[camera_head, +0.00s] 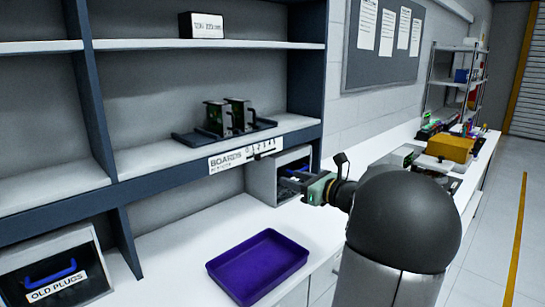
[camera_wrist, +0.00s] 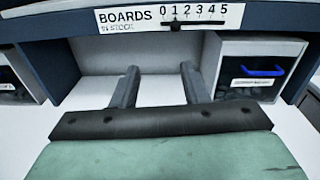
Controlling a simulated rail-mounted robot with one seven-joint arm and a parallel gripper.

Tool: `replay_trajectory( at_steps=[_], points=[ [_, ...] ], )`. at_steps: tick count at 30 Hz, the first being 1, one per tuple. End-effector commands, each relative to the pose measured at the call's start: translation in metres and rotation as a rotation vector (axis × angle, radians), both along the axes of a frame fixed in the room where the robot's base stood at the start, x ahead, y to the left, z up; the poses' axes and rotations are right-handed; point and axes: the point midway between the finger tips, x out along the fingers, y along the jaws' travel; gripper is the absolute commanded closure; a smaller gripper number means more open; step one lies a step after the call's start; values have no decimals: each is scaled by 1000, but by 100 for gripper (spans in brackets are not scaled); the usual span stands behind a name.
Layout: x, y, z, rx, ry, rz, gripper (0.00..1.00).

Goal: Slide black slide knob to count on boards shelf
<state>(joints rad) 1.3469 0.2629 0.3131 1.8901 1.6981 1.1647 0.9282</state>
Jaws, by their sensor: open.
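The BOARDS label strip (camera_wrist: 125,17) (camera_head: 228,158) is fixed to the front edge of the middle shelf, with a scale from 0 to 5. The black slide knob (camera_wrist: 175,27) sits on the scale's slot, seemingly under the 1.
A purple tray (camera_head: 212,270) lies on the white counter. A bin with a blue handle (camera_wrist: 262,72) stands under the shelf, right of the label. An OLD PLUGS bin (camera_head: 22,279) is at lower left. The space before the label looks clear.

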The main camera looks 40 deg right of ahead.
Motion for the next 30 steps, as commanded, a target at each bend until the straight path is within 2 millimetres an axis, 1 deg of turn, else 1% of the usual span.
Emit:
replay_trajectory(
  at_steps=[1,3,5,8,11,24,27,30],
  points=[
    [-5,-11,4,22,-20,-25,59],
    [-7,-19,6,41,-36,-42,59],
    [-5,-21,8,47,-41,-47,59],
    [6,-19,8,46,-41,-44,59],
    [23,-17,8,46,-40,-44,59],
    [120,-10,9,46,-39,-43,59],
    [137,-8,8,44,-39,-43,59],
    [151,-8,8,43,-39,-44,59]
  ],
)
